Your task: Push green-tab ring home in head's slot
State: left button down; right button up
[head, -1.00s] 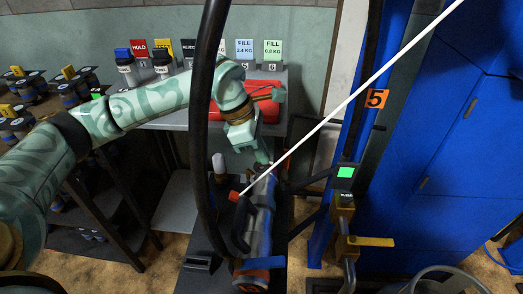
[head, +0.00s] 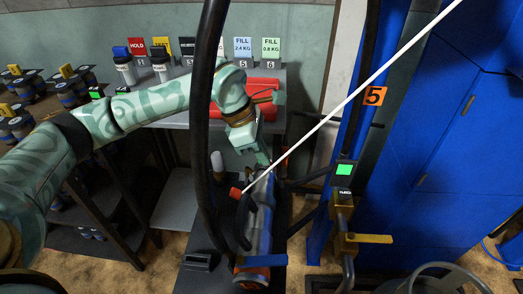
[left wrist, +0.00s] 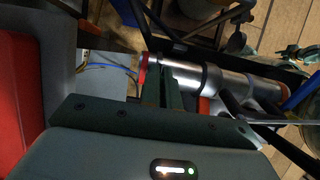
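A long clear-and-grey cylinder (head: 260,228) with a black handle (head: 243,222) lies along the dark bench, with an orange and blue end near me. Its metallic body (left wrist: 218,82) also shows in the left wrist view, with a red ring (left wrist: 143,70) at one end. My left gripper (head: 262,162) is at the cylinder's far end. In the left wrist view its dark green fingers (left wrist: 165,92) are close together beside that end. I cannot tell whether they grip anything. No green-tab ring can be told apart from the green fingertips. My right gripper is out of view.
A thick black hose (head: 205,120) crosses in front of my left arm. A red case (head: 262,90) lies on the grey shelf behind the gripper. A blue post with a green-lit box (head: 344,170) and a yellow lever (head: 370,239) stand to the right.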

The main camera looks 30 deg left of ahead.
pick_arm(q)
jog(key=shift+b+x, duration=0.3)
jog(key=shift+x, duration=0.9)
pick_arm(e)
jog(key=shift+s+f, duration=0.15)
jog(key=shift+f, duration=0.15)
pick_arm(q)
jog(key=c, duration=1.6)
grip_release()
jog(key=shift+f, duration=0.1)
jog(key=shift+o, duration=0.2)
